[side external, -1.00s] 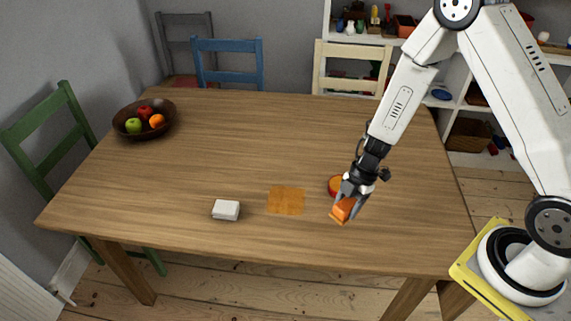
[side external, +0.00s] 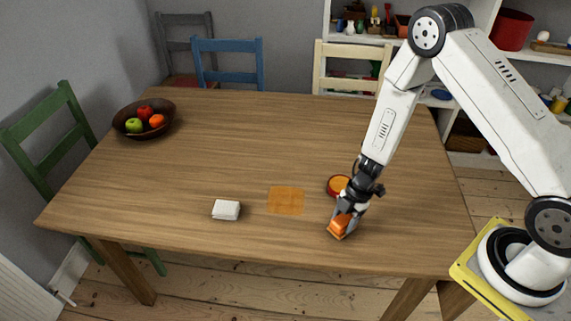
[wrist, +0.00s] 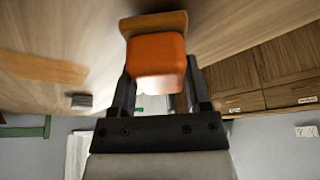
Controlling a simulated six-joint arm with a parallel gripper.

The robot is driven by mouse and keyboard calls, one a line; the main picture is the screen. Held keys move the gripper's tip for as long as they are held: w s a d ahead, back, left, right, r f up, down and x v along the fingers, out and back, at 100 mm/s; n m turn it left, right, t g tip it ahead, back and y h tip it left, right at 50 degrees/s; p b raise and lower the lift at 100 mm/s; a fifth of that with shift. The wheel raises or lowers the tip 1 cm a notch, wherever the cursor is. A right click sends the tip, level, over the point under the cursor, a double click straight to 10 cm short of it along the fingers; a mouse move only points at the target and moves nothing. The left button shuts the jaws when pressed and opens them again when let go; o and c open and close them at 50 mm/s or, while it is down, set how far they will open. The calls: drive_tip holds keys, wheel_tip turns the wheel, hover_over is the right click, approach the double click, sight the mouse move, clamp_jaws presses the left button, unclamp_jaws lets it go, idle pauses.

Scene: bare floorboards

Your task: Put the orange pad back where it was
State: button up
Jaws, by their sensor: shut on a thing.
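My gripper (side external: 343,217) is shut on the orange pad (side external: 338,229), a small block near the front right of the table. In the wrist view the pad (wrist: 156,62) sits between the two fingers, with a flat brown layer (wrist: 153,22) at its far end. I cannot tell whether it touches the table. A flat orange-brown square (side external: 286,200) lies on the table to the left of my gripper; it also shows in the wrist view (wrist: 45,68).
A round red dish with an orange top (side external: 337,184) stands just behind my gripper. A white block (side external: 226,210) lies left of the square. A fruit bowl (side external: 144,119) is at the back left of the wooden table (side external: 240,150). The table's middle is clear.

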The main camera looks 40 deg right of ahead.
drive_tip(key=shift+f, duration=0.3)
drive_tip(key=shift+f, duration=0.1)
drive_tip(key=o, duration=1.1)
drive_tip(key=shift+v, duration=6.1)
drive_tip(key=shift+a, duration=0.1)
